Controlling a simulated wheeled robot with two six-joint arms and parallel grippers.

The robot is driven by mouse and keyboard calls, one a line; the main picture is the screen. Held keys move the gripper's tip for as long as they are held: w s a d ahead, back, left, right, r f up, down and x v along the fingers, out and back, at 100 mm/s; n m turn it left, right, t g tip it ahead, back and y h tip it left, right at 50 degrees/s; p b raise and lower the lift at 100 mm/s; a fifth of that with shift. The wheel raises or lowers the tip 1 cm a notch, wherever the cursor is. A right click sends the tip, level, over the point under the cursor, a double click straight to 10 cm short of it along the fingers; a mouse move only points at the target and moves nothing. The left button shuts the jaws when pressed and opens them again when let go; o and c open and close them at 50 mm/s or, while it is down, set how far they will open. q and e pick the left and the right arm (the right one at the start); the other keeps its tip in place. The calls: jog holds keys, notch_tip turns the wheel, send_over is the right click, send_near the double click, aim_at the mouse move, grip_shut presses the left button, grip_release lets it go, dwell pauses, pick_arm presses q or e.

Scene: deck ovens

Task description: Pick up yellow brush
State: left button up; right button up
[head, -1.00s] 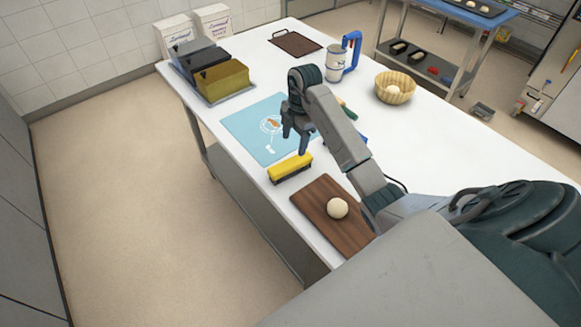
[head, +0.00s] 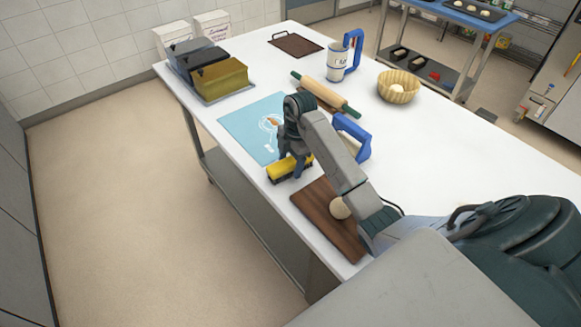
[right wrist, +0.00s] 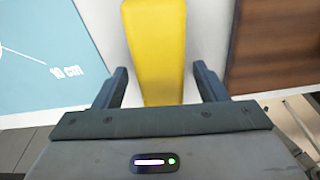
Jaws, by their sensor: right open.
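The yellow brush (head: 281,169) has a yellow top and dark bristles. It lies on the white table near its front edge, between the blue mat and a dark wooden board. My right gripper (head: 290,170) is right over it and hides part of it in the head view. In the right wrist view the brush (right wrist: 157,50) runs between the two fingers of the open gripper (right wrist: 158,88), with a gap on each side. My left gripper is not in view.
The board (head: 325,215) with a dough ball (head: 340,208) is close on the right. A blue mat (head: 235,125) is behind left. A rolling pin (head: 325,94), a blue-handled tool (head: 360,135) and a basket (head: 397,88) stand further back.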

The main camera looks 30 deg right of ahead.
aim_at(289, 161)
jog(key=c, duration=1.1)
jog(key=shift+r, duration=0.15)
jog(key=shift+r, duration=0.3)
notch_tip(289, 161, up, 2)
jog(key=shift+r, duration=0.2)
notch_tip(289, 161, up, 7)
jog(key=p, duration=0.7)
jog(key=shift+f, duration=0.1)
